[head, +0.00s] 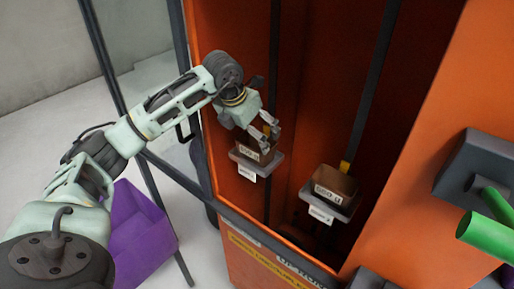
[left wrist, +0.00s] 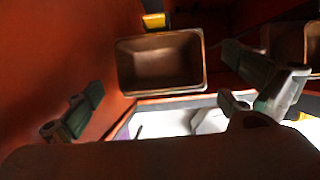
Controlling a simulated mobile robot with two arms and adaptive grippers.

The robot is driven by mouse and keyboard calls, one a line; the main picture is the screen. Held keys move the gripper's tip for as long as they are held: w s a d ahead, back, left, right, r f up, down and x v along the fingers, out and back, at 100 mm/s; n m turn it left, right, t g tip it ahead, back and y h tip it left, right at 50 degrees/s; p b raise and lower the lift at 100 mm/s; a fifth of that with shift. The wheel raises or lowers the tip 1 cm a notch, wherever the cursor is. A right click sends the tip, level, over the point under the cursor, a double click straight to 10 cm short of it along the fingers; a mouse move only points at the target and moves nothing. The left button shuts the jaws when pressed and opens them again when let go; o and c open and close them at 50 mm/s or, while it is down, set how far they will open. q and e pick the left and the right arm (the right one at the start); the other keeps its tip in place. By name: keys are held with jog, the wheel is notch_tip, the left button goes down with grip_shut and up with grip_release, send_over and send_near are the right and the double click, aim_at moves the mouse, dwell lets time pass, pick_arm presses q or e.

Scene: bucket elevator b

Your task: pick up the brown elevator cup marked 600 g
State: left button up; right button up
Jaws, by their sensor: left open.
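Two brown cups hang inside the orange elevator shaft, each with a small white label too blurred to read surely, so I cannot tell which is marked 600 g. The left cup (head: 249,154) sits on a grey holder (head: 264,168); the right cup (head: 333,184) sits lower on another (head: 328,210). My left gripper (head: 268,127) is open just above the left cup, partly hiding it. In the left wrist view the near cup (left wrist: 160,62) is upright with its rim ahead, between the spread fingers of the left gripper (left wrist: 178,105). My right gripper is not in view.
The orange shaft walls (head: 230,60) enclose the cups, with dark vertical belts (head: 375,85) behind them. A purple bin (head: 140,225) stands on the floor at left. A dark block with a green cylinder (head: 487,235) is at right. Dark frame posts stand left of the shaft.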

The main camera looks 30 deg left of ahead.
aim_at(256, 141)
pick_arm(q)
jog(key=p+x, duration=0.2)
jog(key=x, duration=0.1)
jog(key=shift+w+f, duration=0.15)
jog(key=shift+w, duration=0.15)
jog(key=shift+x, duration=0.8)
jog(key=c, duration=1.4)
jog(key=shift+c, duration=0.2)
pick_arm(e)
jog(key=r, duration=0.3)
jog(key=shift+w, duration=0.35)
